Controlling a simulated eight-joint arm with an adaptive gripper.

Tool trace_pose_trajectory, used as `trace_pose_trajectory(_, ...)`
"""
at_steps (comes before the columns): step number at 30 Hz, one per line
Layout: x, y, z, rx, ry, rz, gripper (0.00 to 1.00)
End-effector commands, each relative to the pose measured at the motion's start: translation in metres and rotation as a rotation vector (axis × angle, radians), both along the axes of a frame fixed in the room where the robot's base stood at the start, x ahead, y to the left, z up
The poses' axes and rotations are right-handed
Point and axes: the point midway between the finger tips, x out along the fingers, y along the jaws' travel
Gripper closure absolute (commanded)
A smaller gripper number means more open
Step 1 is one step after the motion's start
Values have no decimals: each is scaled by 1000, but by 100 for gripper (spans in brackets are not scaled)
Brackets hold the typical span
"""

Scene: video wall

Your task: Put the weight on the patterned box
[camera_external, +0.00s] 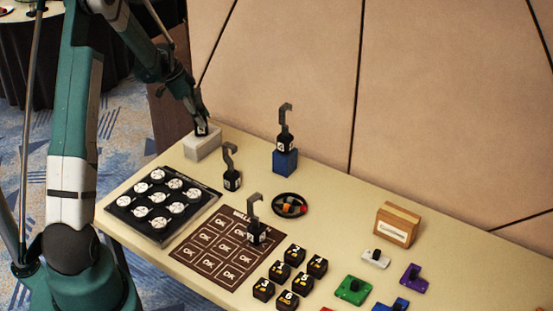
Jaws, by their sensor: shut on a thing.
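My gripper (201,114) is at the back left of the table, shut on a small black weight (202,130) with a white label. The weight is right at the top of a pale box (203,148); I cannot tell whether it rests on it. The weight's upper part is hidden by my fingers. A second box, blue (285,162), stands to the right with a hooked black weight (285,142) on top. No pattern is clear on either box at this size. Two more hooked weights stand upright: one on the bare table (232,180), one on the brown printed mat (256,234).
A black tray of round white pieces (158,205) lies front left, beside the brown mat (208,263). A round black dish (290,205), several numbered black cubes (290,275), a wooden card holder (397,225) and coloured knobbed pieces (352,290) lie to the right. A panelled wall (440,110) stands behind.

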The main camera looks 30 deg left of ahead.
Motion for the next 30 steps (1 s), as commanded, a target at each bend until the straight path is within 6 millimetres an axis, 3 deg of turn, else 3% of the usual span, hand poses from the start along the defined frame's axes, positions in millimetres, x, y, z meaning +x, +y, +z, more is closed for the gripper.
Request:
trace_pose_trajectory(5, 0, 0, -3, -1, -1, 0, 100)
trace_pose_trajectory(6, 0, 0, -3, 0, 0, 0, 67)
trace_pose_trajectory(9, 0, 0, -3, 0, 0, 0, 55)
trace_pose_trajectory(23, 0, 0, 0, 0, 0, 0, 55)
trace_pose_trajectory(30, -5, 5, 16, 0, 0, 0, 55)
